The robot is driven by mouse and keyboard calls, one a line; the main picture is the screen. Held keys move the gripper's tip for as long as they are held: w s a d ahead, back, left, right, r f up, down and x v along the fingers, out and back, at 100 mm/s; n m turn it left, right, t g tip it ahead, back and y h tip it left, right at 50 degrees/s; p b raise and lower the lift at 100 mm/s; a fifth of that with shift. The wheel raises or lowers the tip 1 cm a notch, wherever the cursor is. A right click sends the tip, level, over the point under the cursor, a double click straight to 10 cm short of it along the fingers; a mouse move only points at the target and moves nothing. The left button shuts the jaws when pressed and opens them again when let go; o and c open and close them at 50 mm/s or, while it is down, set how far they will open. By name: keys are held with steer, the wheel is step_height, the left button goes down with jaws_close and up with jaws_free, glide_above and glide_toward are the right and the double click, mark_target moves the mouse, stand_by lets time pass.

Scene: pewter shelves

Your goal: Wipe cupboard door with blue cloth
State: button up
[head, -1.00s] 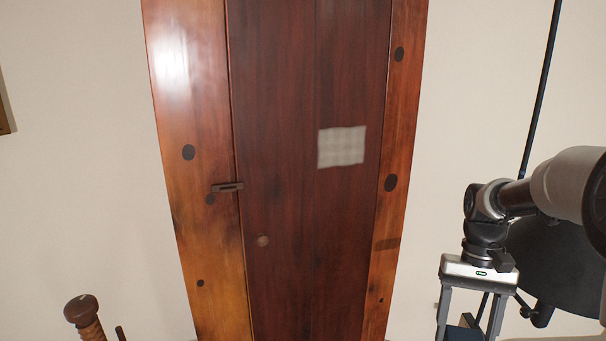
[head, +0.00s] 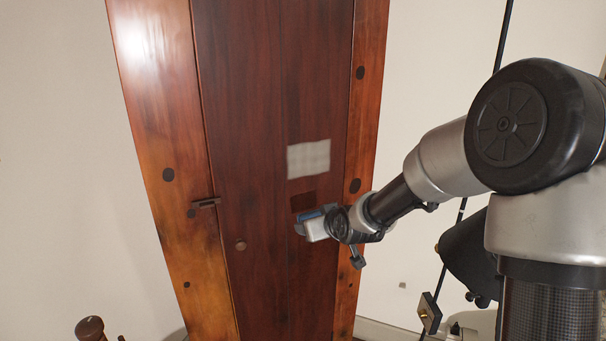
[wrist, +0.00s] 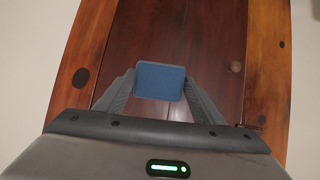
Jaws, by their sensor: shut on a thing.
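The cupboard door (head: 262,95) is dark red-brown wood in a lighter orange-brown frame, and looks shut. A pale grey-white square patch (head: 308,159) is on its right half. My gripper (wrist: 160,84) is shut on the blue cloth (wrist: 160,81), which shows as a flat blue pad between the fingers in the wrist view. In the head view the cloth (head: 309,215) is a thin blue edge, below the patch and in front of the door. A darker shadow lies on the door just above it. I cannot tell whether the cloth touches the door.
A round knob (head: 240,245) and a dark latch (head: 205,203) are on the door's left side. A turned wooden post (head: 89,329) stands at the lower left. A black floor lamp or stand (head: 468,255) is behind my arm at the right.

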steer(key=a+r+t+p, duration=0.1)
steer(key=r, duration=0.2)
steer(key=a+r+t+y+p, duration=0.1)
steer(key=r, duration=0.3)
steer(key=a+r+y+p, duration=0.1)
steer(key=r, duration=0.2)
steer(key=shift+w+a+r+n+t, duration=0.2)
steer(key=shift+w+n+t, duration=0.1)
steer(key=shift+t, duration=0.1)
steer(key=w+a, duration=0.1)
steer(key=w, duration=0.2)
steer(key=w+a, duration=0.1)
steer(key=w, duration=0.1)
steer(key=shift+w+a, duration=0.15)
steer(key=shift+a, duration=0.2)
steer(key=shift+w+a, duration=0.4)
steer(key=shift+w, duration=0.45)
